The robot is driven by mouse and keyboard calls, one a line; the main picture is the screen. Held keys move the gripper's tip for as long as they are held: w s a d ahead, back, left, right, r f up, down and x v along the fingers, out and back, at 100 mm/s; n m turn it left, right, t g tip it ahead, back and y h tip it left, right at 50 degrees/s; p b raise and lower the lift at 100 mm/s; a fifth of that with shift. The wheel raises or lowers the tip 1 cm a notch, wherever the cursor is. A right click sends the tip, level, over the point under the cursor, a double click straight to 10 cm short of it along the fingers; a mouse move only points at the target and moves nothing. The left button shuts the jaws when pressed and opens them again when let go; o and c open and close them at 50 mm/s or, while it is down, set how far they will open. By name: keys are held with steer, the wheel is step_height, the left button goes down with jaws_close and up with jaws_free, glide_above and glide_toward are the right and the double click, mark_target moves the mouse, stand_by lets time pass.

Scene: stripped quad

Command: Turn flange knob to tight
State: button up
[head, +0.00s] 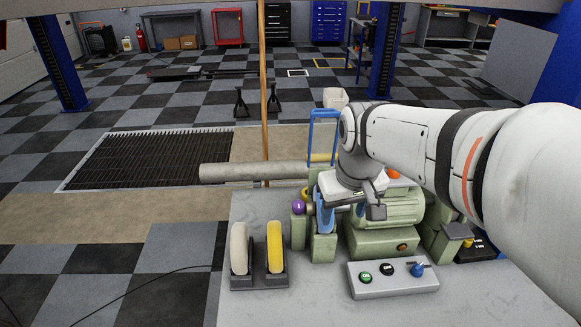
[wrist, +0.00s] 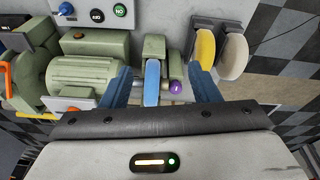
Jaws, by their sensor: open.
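A small purple round knob (head: 298,207) sits at the left end of the green machine, beside a narrow blue part that may be its wheel. I take the purple knob for the flange knob; its tight or loose setting cannot be read. In the wrist view the purple knob (wrist: 176,87) and the blue part (wrist: 152,82) lie between my spread blue fingers. My gripper (wrist: 160,80) is open and appears to hold nothing. In the head view my gripper (head: 345,192) is over the left part of the machine, and its fingers are partly hidden.
The green motor (head: 388,208) stands on the grey table (head: 300,305). A control box (head: 392,280) with buttons and a blue knob is in front. A rack holds a beige wheel (head: 239,248) and a yellow wheel (head: 274,247). The table's front left is clear.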

steer(key=w+a+f+n+g, duration=0.1)
steer(key=w+a+f+n, duration=0.15)
steer(key=w, duration=0.95)
steer(key=n+g+b, duration=0.1)
steer(key=n+b, duration=0.1)
glide_toward(299, 204)
steer(key=shift+f, duration=0.2)
steer(key=shift+w+f, duration=0.2)
steer(key=shift+f, duration=0.25)
step_height(299, 204, down, 7)
steer(key=shift+f+p, duration=0.15)
steer(key=shift+p, duration=0.65)
steer(key=shift+c, duration=0.6)
steer(key=c, duration=0.9)
